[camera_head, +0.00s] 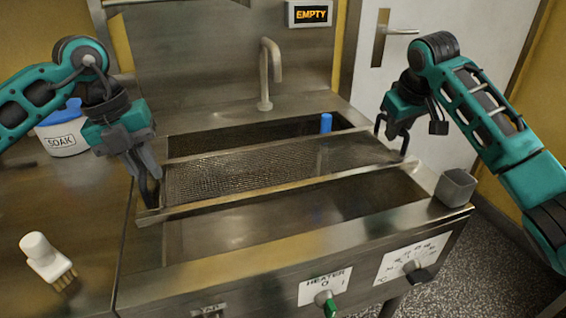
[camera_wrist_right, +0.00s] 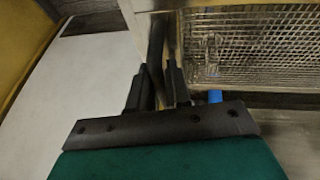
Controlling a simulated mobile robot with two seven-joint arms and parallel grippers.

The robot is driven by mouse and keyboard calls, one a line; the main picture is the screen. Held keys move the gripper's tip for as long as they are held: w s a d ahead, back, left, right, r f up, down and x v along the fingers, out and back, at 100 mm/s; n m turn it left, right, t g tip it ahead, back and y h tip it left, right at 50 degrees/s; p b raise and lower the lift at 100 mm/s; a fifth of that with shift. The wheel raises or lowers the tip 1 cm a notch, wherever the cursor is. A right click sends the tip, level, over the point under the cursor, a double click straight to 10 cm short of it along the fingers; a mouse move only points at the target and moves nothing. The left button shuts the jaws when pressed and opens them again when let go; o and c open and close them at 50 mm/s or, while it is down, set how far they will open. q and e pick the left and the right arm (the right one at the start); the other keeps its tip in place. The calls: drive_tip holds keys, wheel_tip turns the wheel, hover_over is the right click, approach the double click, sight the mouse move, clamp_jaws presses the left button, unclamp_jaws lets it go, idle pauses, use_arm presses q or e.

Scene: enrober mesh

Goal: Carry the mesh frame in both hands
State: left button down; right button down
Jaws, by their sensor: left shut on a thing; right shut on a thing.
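The mesh frame (camera_head: 250,172) is a wide metal frame with wire mesh, spanning the steel basin from left to right in the head view. Its mesh also shows in the right wrist view (camera_wrist_right: 255,45). My left gripper (camera_head: 151,190) is shut on the frame's left end. My right gripper (camera_head: 392,138) is shut on its right end; the right wrist view shows the fingers (camera_wrist_right: 162,82) closed around a part at the frame's end. The frame looks roughly level over the basin; whether it touches the rim I cannot tell.
The steel basin (camera_head: 300,250) has a tap (camera_head: 266,75) behind and a blue cylinder (camera_head: 326,122) at its back. A grey cup (camera_head: 455,187) stands on the right rim. A brush (camera_head: 45,257) and a SOAK tub (camera_head: 62,135) are on the left counter. A sign (camera_head: 310,14) reads EMPTY.

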use_arm(q)
drive_tip(key=shift+r, duration=0.15)
use_arm(e)
drive_tip(key=shift+w+r, duration=0.1)
drive_tip(key=shift+r, duration=0.05)
